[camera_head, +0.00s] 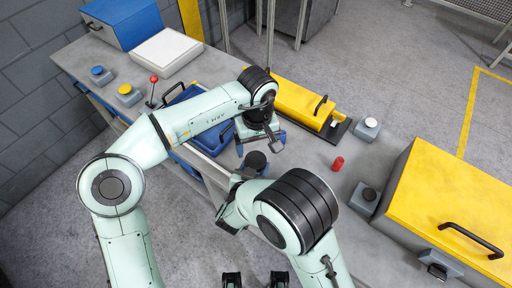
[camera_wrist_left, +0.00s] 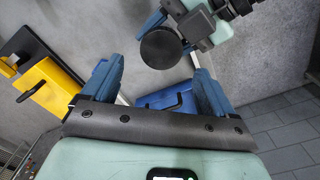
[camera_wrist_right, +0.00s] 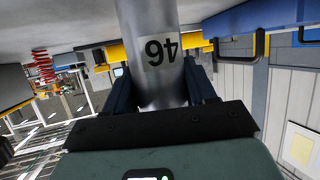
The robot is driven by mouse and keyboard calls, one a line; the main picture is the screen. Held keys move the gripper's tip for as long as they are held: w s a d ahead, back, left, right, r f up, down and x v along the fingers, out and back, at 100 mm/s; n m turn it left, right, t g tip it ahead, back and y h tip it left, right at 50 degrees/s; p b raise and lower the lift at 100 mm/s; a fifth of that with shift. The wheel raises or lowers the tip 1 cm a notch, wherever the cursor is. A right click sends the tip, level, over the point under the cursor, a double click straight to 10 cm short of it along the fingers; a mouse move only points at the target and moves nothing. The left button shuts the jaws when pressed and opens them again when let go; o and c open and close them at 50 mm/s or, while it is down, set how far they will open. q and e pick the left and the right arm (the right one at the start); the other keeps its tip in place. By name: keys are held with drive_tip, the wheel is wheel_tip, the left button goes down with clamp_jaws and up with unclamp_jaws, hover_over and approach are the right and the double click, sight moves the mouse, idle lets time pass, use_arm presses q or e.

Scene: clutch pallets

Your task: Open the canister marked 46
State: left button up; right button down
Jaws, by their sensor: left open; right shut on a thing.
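The canister marked 46 (camera_wrist_right: 150,60) is a silver cylinder in the right wrist view, its label upside down in the picture. My right gripper (camera_wrist_right: 160,92) is shut on its side. Its round black top (camera_head: 256,160) shows in the head view, and it faces the camera in the left wrist view (camera_wrist_left: 161,48). My left gripper (camera_wrist_left: 157,85) is open and empty, with the black top beyond its fingertips. In the head view the left gripper (camera_head: 260,143) is just above the black top.
A blue crate (camera_head: 222,148) stands left of the canister. A long yellow box (camera_head: 300,100) lies behind, and a large yellow case (camera_head: 450,195) stands at right. A small red cylinder (camera_head: 338,163) and grey button boxes (camera_head: 364,198) are on the counter. Clear counter lies right of the canister.

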sight(256, 160)
use_arm(q)
drive_tip(key=shift+a+r+m, duration=0.1)
drive_tip(key=shift+r+m, duration=0.5)
use_arm(e)
drive_tip(key=shift+a, duration=0.1)
use_arm(q)
drive_tip(key=shift+f, duration=3.8)
drive_tip(key=c, duration=1.1)
drive_tip(key=shift+n, duration=1.6)
drive_tip(key=o, duration=1.2)
